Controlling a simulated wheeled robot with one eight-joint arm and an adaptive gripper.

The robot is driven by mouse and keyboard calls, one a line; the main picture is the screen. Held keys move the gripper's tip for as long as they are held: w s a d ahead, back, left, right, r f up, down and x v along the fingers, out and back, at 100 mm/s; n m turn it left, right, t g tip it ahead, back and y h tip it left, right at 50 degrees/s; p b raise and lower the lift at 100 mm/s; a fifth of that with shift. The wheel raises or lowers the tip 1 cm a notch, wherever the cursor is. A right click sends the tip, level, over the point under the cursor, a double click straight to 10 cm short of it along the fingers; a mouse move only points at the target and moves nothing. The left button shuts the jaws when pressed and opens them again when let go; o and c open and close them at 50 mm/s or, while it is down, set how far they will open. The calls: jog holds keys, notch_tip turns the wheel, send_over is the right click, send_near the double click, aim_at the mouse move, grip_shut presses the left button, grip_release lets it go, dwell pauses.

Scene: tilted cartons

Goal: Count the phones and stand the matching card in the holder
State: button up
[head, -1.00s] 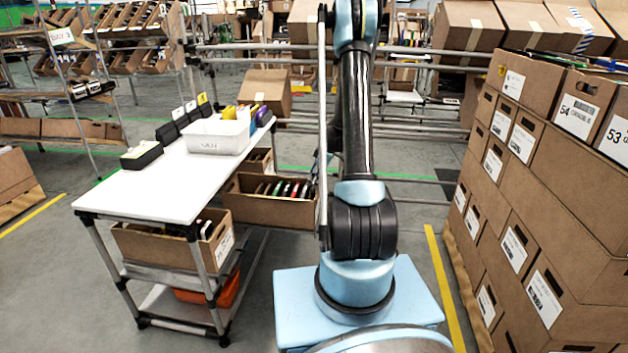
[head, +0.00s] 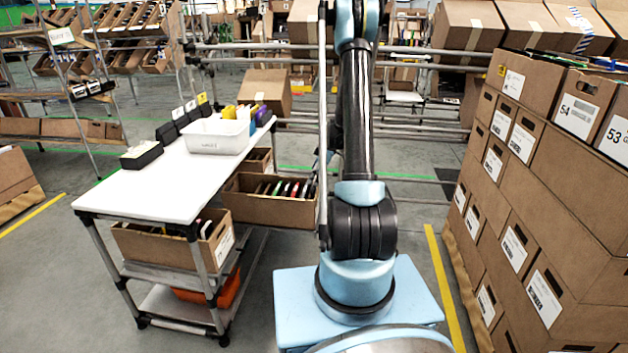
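A carton (head: 268,211) beside the table holds a row of thin upright items with red, green, white and dark edges, which may be phones. They are too small to count. On the white table (head: 152,194) stands a black holder (head: 142,155) at the left. A row of dark stands (head: 181,120) behind it bears white cards (head: 178,113) and a yellow card (head: 202,99). What is printed on them cannot be read. My arm rises through the middle of the view, and my gripper is not in view.
A white bin (head: 215,136) with yellow and purple items behind it stands at the table's far end. Cartons (head: 178,243) sit on the lower shelf, above an orange bin (head: 208,290). A tall carton stack (head: 540,200) is close on the right.

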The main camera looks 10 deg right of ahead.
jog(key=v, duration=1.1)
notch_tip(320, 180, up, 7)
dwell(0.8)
